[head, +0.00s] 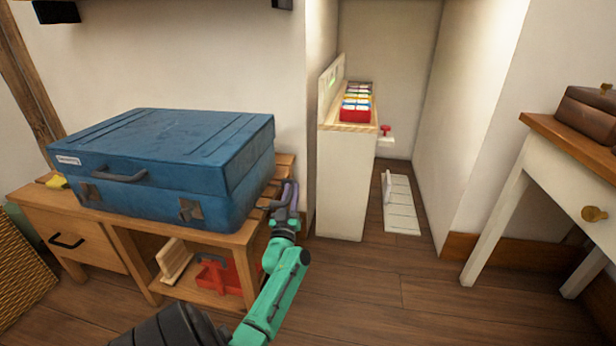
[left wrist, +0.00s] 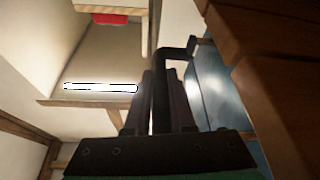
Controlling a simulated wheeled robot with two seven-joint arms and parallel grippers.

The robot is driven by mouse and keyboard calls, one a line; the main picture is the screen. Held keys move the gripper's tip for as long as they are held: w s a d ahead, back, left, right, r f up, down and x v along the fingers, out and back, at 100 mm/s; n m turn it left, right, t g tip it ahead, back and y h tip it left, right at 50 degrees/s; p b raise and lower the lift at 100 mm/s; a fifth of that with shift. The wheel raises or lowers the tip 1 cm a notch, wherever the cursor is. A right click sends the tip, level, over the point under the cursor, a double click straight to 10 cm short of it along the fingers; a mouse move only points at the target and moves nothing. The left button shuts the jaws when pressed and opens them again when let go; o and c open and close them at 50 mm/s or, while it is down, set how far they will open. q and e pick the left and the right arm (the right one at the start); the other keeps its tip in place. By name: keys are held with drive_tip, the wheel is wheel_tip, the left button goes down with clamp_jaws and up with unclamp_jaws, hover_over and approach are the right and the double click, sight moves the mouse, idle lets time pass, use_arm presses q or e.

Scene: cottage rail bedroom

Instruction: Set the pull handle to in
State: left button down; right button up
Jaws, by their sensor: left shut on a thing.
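The pull handle (left wrist: 176,53) is a dark bent bar in the left wrist view. Its long part runs down between the fingers of my left gripper (left wrist: 162,82), and its top bends right toward the wooden edge. My left gripper is shut on it. In the head view my left gripper (head: 288,190) is at the right end of the wooden bench (head: 240,237), beside the blue suitcase (head: 190,150). A small dark part of the handle (head: 268,206) shows left of the fingers. Its mounting point is not clear. My right gripper is in neither view.
The bench has a drawer (head: 75,245) and a lower shelf with a red item (head: 222,275). A white cabinet (head: 345,185) holding a red box (head: 355,113) stands to the right. A white desk (head: 545,160) is at far right.

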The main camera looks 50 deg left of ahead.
use_arm(q)
drive_tip(key=shift+s+a+f, duration=0.15)
drive_tip(key=shift+s+a, duration=0.15)
drive_tip(key=shift+a, duration=0.05)
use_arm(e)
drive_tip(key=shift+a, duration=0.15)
use_arm(q)
drive_tip(key=c, duration=0.8)
unclamp_jaws()
drive_tip(key=shift+o, duration=0.2)
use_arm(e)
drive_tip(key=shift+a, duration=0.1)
use_arm(q)
drive_tip(key=p+v, duration=0.3)
drive_tip(key=v, duration=1.1)
drive_tip(key=shift+s, duration=0.2)
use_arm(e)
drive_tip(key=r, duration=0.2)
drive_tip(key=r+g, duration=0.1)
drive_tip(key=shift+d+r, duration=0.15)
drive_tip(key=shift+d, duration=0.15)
use_arm(q)
drive_tip(key=shift+d, duration=0.15)
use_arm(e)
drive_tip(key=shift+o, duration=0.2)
